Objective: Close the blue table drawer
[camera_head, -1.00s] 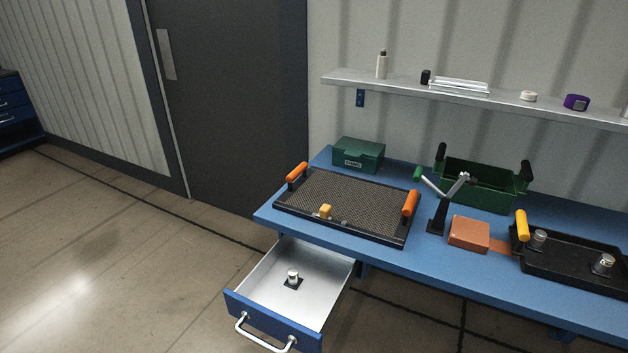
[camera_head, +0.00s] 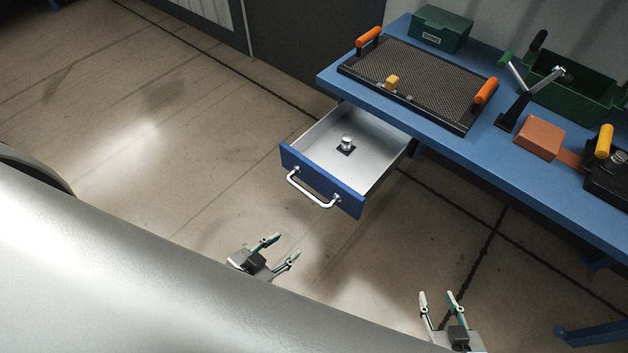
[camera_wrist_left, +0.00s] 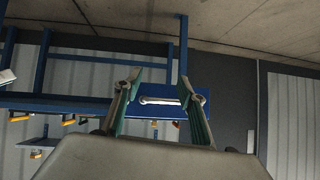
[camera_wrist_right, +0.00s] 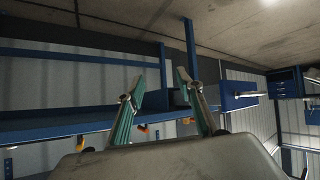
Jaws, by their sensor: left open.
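The blue table drawer (camera_head: 322,182) is pulled out from under the blue table, with its silver bar handle (camera_head: 312,190) facing me. A small metal coupler part on a dark square base (camera_head: 346,146) stands inside it. My left gripper (camera_head: 279,247) is open and empty, below and in front of the drawer, apart from the handle. In the left wrist view the drawer handle (camera_wrist_left: 160,101) shows between the open fingers, at a distance. My right gripper (camera_head: 439,294) is open and empty, to the lower right of the drawer. The drawer front (camera_wrist_right: 238,94) also shows in the right wrist view.
The blue table (camera_head: 460,147) carries a black mesh tray with orange handles (camera_head: 420,80), a green box (camera_head: 440,28), a green crate (camera_head: 570,95), a stand and an orange block (camera_head: 540,138). Table legs stand underneath at right. The floor before the drawer is clear.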

